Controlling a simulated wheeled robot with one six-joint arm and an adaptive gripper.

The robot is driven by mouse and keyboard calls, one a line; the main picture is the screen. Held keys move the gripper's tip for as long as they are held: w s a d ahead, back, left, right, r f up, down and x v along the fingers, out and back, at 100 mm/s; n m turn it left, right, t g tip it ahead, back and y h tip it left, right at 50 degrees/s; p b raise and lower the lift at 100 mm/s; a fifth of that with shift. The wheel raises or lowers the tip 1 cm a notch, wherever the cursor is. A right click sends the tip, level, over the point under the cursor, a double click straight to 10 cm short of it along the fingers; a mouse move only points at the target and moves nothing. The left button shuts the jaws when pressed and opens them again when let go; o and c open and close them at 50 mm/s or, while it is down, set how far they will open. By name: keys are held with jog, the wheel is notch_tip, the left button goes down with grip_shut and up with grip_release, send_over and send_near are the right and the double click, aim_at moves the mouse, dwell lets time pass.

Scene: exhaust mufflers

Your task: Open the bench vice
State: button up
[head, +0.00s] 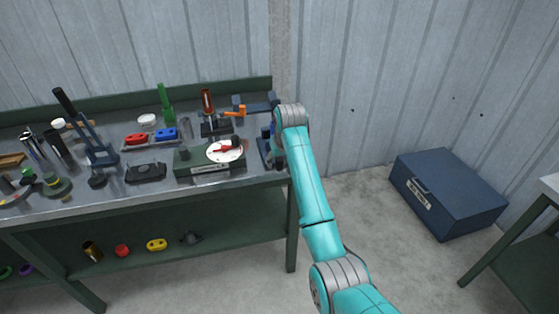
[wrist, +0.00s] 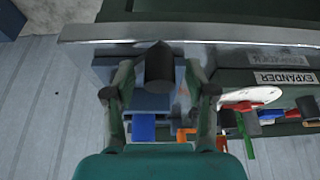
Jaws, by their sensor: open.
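The bench vice (head: 265,148) is a blue body at the right end of the workbench, mostly hidden behind my arm in the head view. In the wrist view its blue body (wrist: 150,103) lies beyond my gripper. A dark cylindrical piece (wrist: 160,66), seemingly the end of the vice's screw or handle, projects towards the camera. My gripper (wrist: 160,78) is open, with one finger on each side of this dark piece. I cannot tell whether the fingers touch it. The vice's jaws and any gap between them are hidden.
The green expander box (head: 211,168) with a white dial (head: 224,151) stands left of the vice; its label shows in the wrist view (wrist: 284,78). An orange clamp-like part (head: 235,112) is behind. Open floor separates the workbench from a blue chest (head: 447,190).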

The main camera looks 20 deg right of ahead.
grip_shut()
jog(key=shift+w+a, duration=0.1)
jog(key=shift+a, duration=0.05)
jog(key=w+m, duration=0.1)
jog(key=w+a+m+h, duration=0.1)
jog(key=m, duration=0.1)
jog(key=w+a+m+h, duration=0.1)
jog(key=m, duration=0.1)
jog(key=shift+w+a+g, duration=0.15)
jog(key=shift+g, duration=0.15)
jog(key=shift+w+a+m+g+h, duration=0.2)
jog(key=shift+w+m+h, duration=0.15)
jog(key=shift+w+m, duration=0.65)
jog(key=shift+w+a+m+g+h, duration=0.15)
jog(key=shift+w+m+h, duration=0.35)
jog(key=shift+m, duration=0.8)
jog(key=shift+w+d, duration=0.1)
jog(key=shift+w, duration=0.1)
grip_release()
